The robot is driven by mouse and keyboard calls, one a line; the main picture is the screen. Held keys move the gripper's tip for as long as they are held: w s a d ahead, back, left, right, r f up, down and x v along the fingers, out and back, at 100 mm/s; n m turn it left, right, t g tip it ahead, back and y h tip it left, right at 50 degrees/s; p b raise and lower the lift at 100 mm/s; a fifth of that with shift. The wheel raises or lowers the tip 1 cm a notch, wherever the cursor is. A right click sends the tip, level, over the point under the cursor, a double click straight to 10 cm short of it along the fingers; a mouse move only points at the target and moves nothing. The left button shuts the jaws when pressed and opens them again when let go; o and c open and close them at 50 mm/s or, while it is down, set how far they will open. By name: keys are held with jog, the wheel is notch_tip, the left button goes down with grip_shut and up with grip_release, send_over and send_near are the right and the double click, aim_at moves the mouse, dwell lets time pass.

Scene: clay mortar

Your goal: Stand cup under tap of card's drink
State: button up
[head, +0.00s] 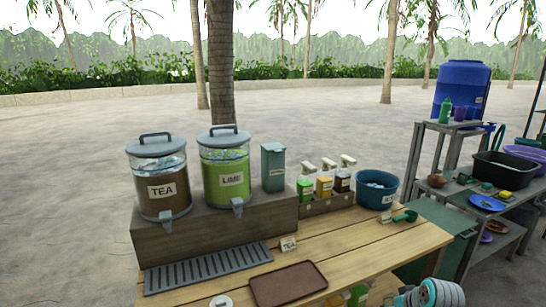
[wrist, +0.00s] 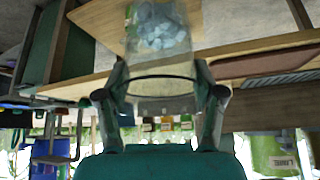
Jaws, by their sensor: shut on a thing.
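The tea dispenser (head: 162,190), brown inside, stands on a wooden riser with its tap (head: 167,220) low at the front. The lime dispenser (head: 224,180), green, stands right of it with a similar tap (head: 237,206). A small card (head: 289,244) on the table appears to read TEA. In the wrist view, my gripper (wrist: 164,78) is shut on a clear cup (wrist: 165,103) with ice in it, its fingers on either side. In the head view only part of my arm end shows at the bottom right; the cup is not visible there.
A slotted drip tray (head: 208,268) lies before the riser. A brown tray (head: 288,284) lies on the table's front. Pump bottles (head: 324,185), a grey canister (head: 272,168) and a blue ice tub (head: 376,190) stand behind. A cluttered shelf (head: 470,190) is at right. The table's right part is mostly clear.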

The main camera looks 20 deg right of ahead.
jog(key=w+a+f+n, duration=0.1)
jog(key=a+f, duration=0.4)
jog(key=a, duration=0.5)
jog(key=w+a+f+n+y, duration=0.1)
jog(key=a+f, duration=0.4)
jog(key=a, duration=0.6)
jog(key=w+a+f+n, duration=0.1)
jog(key=a+f, duration=0.3)
jog(key=a, duration=0.6)
jog(key=s+a+f, duration=0.1)
jog(key=s+f, duration=0.4)
jog(key=f, duration=0.2)
jog(key=shift+f, duration=0.1)
